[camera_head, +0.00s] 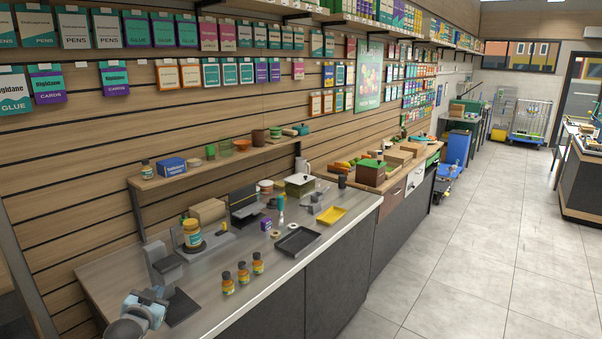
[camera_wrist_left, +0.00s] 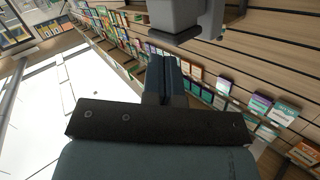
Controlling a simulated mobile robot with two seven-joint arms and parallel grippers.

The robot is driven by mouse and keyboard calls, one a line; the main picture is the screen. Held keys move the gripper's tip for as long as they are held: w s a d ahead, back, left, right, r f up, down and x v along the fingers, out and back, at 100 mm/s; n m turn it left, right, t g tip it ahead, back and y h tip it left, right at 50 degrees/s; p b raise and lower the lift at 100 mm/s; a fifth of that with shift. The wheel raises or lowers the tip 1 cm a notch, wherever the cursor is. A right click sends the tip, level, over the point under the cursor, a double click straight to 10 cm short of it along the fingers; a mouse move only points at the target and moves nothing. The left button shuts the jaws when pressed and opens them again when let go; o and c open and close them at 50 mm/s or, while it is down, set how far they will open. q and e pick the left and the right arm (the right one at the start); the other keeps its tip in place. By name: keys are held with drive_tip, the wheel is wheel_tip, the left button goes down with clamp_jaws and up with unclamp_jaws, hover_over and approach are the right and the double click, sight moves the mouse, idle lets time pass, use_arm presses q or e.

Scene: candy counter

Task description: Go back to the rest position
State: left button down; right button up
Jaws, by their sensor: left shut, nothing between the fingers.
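My left gripper (camera_head: 158,294) is at the bottom left of the head view, over the near left end of the grey counter (camera_head: 105,270). Its fingers are shut together and hold nothing. In the left wrist view the closed dark fingers (camera_wrist_left: 164,66) show in the middle, with the slatted wall and its hanging packets beyond. A grey block-shaped stand (camera_head: 160,262) is just behind the gripper in the head view. A dark flat pad (camera_head: 183,308) lies to its right. My right gripper is not in view.
Three small orange bottles (camera_head: 243,275) stand near the counter's front edge. A jar (camera_head: 192,234) stands on a round base behind them. A black tray (camera_head: 297,241) and a yellow tray (camera_head: 331,215) lie farther right. A wooden shelf (camera_head: 225,158) runs above. The floor (camera_head: 450,270) is clear.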

use_arm(q)
drive_tip(key=s+d+f+g+h, duration=0.1)
drive_tip(key=s+d+f, duration=0.4)
drive_tip(key=s+f, duration=0.4)
drive_tip(key=s+d+f+g, duration=0.1)
drive_tip(key=s+d+f, duration=0.2)
drive_tip(key=s, duration=0.7)
drive_tip(key=s+d+f+g+h+b, duration=0.1)
drive_tip(key=s+d+f, duration=0.3)
drive_tip(key=s, duration=0.7)
drive_tip(key=s+d+f+g+h, duration=0.1)
drive_tip(key=s+d, duration=0.4)
drive_tip(key=s, duration=0.6)
wheel_tip(320, 180, down, 3)
drive_tip(key=shift+d+r+n+g, duration=0.15)
drive_tip(key=shift+d+n+g, duration=0.25)
drive_tip(key=shift+g, duration=0.1)
drive_tip(key=shift+w, duration=0.1)
